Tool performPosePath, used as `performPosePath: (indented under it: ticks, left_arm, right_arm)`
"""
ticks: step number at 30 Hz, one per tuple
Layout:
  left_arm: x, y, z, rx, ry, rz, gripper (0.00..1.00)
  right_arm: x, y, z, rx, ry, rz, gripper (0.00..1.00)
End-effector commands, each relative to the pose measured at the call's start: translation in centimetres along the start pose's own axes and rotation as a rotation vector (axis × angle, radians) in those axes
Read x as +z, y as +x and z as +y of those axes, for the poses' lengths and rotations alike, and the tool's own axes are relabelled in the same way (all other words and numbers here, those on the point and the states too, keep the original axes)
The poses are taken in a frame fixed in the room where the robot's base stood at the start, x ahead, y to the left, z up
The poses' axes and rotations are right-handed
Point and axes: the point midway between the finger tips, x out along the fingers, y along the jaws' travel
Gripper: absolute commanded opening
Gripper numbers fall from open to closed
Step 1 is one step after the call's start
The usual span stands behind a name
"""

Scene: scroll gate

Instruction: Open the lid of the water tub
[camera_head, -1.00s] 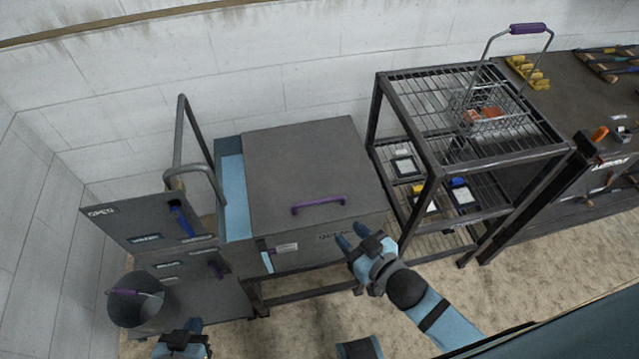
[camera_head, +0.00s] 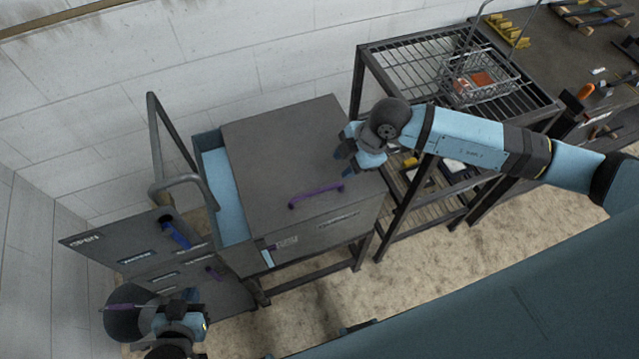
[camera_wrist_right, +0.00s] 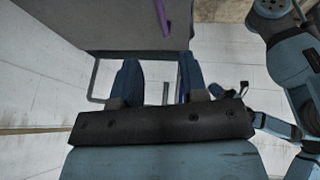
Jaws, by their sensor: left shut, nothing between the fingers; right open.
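The water tub (camera_head: 222,190) stands against the wall, with a strip of light blue interior showing at its left. Its flat grey lid (camera_head: 280,140) covers the rest and has a purple handle (camera_head: 316,195) near the front edge. My right gripper (camera_head: 345,148) is at the lid's right edge, behind and to the right of the handle, not touching the handle. In the right wrist view the right gripper's fingers (camera_wrist_right: 158,82) are apart and empty, and the purple handle (camera_wrist_right: 162,17) is at the top. My left gripper (camera_head: 190,298) is low at the left, by the bucket, shut and empty.
A metal rack (camera_head: 400,62) with a wire basket (camera_head: 480,78) stands right of the tub. A grey bucket (camera_head: 122,318) and a panel marked OPEN (camera_head: 120,240) are at the left. A bent pipe rail (camera_head: 155,140) rises beside the tub.

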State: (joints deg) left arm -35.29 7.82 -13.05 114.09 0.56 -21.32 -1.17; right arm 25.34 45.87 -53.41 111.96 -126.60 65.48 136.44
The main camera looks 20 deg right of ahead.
Motion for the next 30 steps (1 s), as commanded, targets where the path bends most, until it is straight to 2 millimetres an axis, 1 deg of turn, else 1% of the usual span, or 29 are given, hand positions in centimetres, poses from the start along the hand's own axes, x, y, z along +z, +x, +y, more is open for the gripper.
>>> performPosePath:
  ticks: [5, 12, 18, 21, 24, 30]
  left_arm:
    - [-0.1, -0.3, 0.1, 0.001, 0.0, -0.004, 0.0]
    - [-0.6, -0.7, 0.0, -0.001, 0.001, -0.002, 0.0]
    - [-0.8, -0.8, -0.2, -0.006, 0.001, -0.001, 0.0]
    - [-0.8, -0.8, -0.2, -0.007, 0.0, -0.001, 0.0]
    - [-0.9, -0.8, -0.2, -0.007, 0.0, -0.001, 0.0]
    - [-0.9, -0.8, -0.2, -0.007, 0.0, -0.001, 0.0]
  right_arm:
    - [-0.2, 2.5, -0.1, -0.002, 0.0, 0.003, 0.4]
    - [-0.3, 7.7, 0.0, -0.003, 0.001, 0.006, 0.4]
    - [-0.3, 11.3, 0.0, -0.001, 0.0, 0.007, 0.4]
    - [-0.3, 12.4, 0.0, -0.001, 0.0, 0.007, 0.4]
    - [-0.3, 13.1, 0.0, 0.0, 0.0, 0.008, 0.4]
    - [-0.3, 13.4, -0.1, 0.0, -0.001, 0.008, 0.4]
